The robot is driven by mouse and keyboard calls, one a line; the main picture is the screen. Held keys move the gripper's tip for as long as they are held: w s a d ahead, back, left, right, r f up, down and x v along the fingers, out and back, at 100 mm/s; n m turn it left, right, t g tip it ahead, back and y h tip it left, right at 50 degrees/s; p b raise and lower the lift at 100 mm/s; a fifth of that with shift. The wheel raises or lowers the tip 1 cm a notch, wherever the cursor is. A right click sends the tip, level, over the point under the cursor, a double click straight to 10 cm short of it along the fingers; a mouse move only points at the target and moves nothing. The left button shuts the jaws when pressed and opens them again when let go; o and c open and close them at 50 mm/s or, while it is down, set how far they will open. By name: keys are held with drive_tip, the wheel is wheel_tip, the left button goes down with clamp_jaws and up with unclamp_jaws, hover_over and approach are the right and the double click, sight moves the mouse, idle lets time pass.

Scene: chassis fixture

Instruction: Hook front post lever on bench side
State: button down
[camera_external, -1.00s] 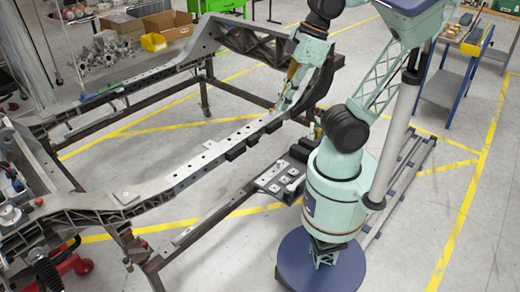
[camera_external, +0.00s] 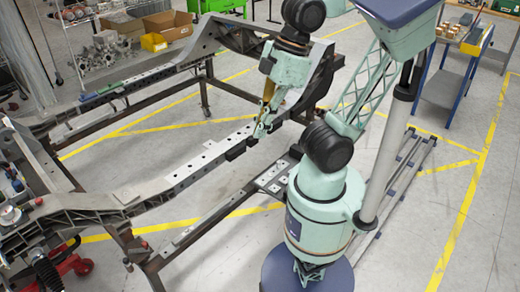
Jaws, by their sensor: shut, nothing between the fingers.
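The chassis frame (camera_external: 196,168) lies across the fixture, its near rail running from lower left to upper right with a row of holes and dark blocks along its side. My gripper (camera_external: 258,134) points down at this near rail, toward its right part, and is shut with nothing in it. I cannot tell whether its tips touch the rail. I cannot make out the front post lever; it is hidden or too small to tell.
A low bar with a plate (camera_external: 272,178) lies in front of the rail, partly hidden by my arm. A blue-legged cart (camera_external: 450,75) stands at the right. A yellow bin (camera_external: 153,41) and cardboard boxes (camera_external: 168,25) are at the back. The floor inside the frame is clear.

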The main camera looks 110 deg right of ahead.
idle(0.4)
drive_tip(key=w+d+n+g+h, duration=0.1)
drive_tip(key=w+d+n+g, duration=0.2)
drive_tip(key=w, duration=1.5)
drive_tip(key=w+d+f+n+g+h, duration=0.1)
drive_tip(key=w+d+f, duration=0.1)
drive_tip(key=w+f, duration=0.55)
drive_tip(key=w+d+f+n+g+h, duration=0.1)
drive_tip(key=w+d+f, duration=0.25)
drive_tip(key=w, duration=0.65)
drive_tip(key=w+d+f+n+g+h+p, duration=0.1)
drive_tip(key=w+f, duration=0.5)
drive_tip(key=f, duration=0.3)
drive_tip(key=w+d+f+n+g, duration=0.1)
drive_tip(key=w+f+n, duration=0.1)
drive_tip(key=w+f, duration=0.55)
drive_tip(key=w+d+f+n, duration=0.1)
drive_tip(key=f, duration=1.1)
drive_tip(key=w+d+f+n+g+h, duration=0.1)
drive_tip(key=w+d+f, duration=0.1)
drive_tip(key=f, duration=0.9)
drive_tip(key=shift+w+d+f+p, duration=0.15)
drive_tip(key=shift+d+f+p, duration=0.15)
drive_tip(key=shift+f+p, duration=0.05)
drive_tip(key=shift+d+f, duration=0.1)
